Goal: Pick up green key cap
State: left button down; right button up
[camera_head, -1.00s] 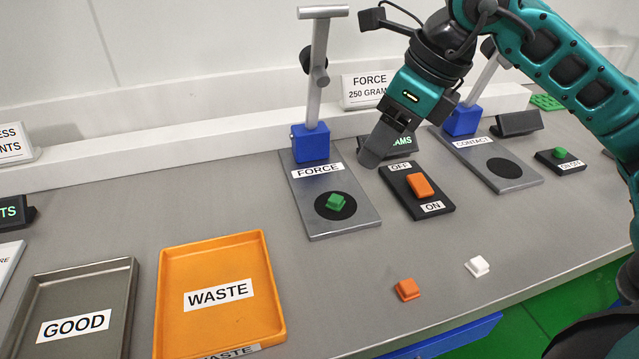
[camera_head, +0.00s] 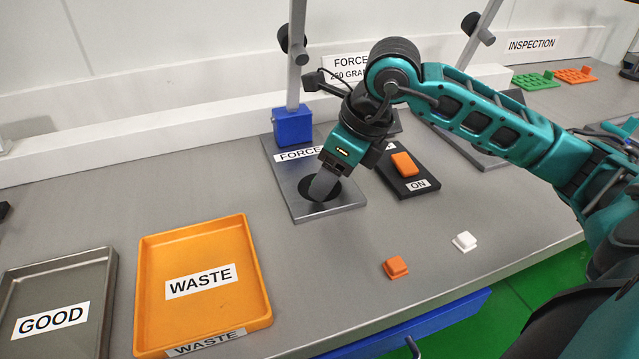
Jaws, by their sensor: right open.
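The green key cap does not show now; the fingers of my right gripper (camera_head: 322,192) cover the middle of the black disc (camera_head: 306,186), where the cap sat before. The disc is on the grey force plate (camera_head: 318,212), below a blue block (camera_head: 291,127) on a post. My right gripper points down at the disc with its jaws open. The view does not tell whether the cap is between the fingers. My left gripper is not in view.
An orange rocker switch (camera_head: 404,163) is close on the right of the force plate. An orange cap (camera_head: 395,267) and a white cap (camera_head: 464,241) lie near the front edge. The waste tray (camera_head: 146,290) and good tray (camera_head: 102,290) are at left.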

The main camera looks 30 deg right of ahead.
grip_shut()
dwell(0.5)
jog(key=shift+r, duration=0.1)
